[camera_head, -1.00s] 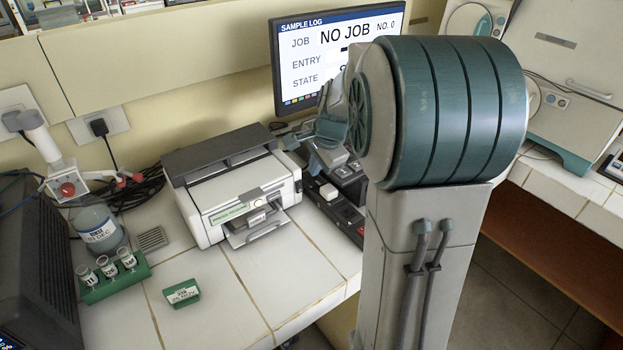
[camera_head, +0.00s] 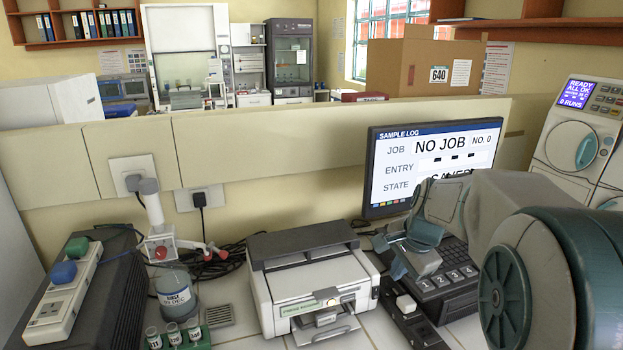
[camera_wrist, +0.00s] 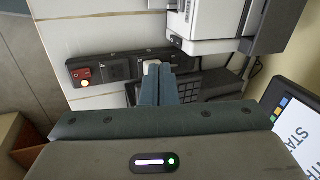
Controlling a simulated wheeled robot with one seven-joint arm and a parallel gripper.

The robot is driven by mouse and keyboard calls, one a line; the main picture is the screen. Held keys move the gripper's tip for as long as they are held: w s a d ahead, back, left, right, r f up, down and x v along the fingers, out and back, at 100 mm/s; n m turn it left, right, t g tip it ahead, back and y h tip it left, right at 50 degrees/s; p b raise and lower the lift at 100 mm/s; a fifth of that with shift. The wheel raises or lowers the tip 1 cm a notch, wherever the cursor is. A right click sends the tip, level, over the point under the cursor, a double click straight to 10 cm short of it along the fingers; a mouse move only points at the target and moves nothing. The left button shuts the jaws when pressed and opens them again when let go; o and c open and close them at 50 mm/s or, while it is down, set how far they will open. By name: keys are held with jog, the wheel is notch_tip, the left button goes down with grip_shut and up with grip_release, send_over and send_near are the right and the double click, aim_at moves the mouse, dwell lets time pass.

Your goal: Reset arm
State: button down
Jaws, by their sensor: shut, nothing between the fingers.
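My gripper (camera_head: 400,260) is blue-grey and hangs over the keypad in front of the monitor in the head view. In the wrist view its two fingers (camera_wrist: 164,75) lie together, shut, with nothing held between them. The fingertips appear near a white key on a black panel (camera_wrist: 118,66); I cannot tell whether they touch it. My arm fills the lower right of the head view and hides part of the keypad (camera_head: 447,284).
The monitor (camera_head: 430,165) stands behind the gripper and reads NO JOB. A white printer (camera_head: 318,290) stands left of the keypad. A green rack (camera_head: 203,338) with vials and a bottle (camera_head: 175,298) are further left. A low partition (camera_head: 260,150) runs behind the bench.

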jog(key=s+a+n, duration=0.2)
jog(key=s+n, duration=0.2)
jog(key=s, duration=0.2)
jog(key=s+a+f+n, duration=0.1)
jog(key=s+a+n, duration=0.2)
jog(key=s+n, duration=0.2)
jog(key=s+a+f+n+h, duration=0.1)
jog(key=s+a+n, duration=0.2)
jog(key=s, duration=0.6)
jog(key=shift+s+f+n+g, duration=0.25)
jog(key=shift+n+g, duration=0.15)
jog(key=shift+n, duration=0.5)
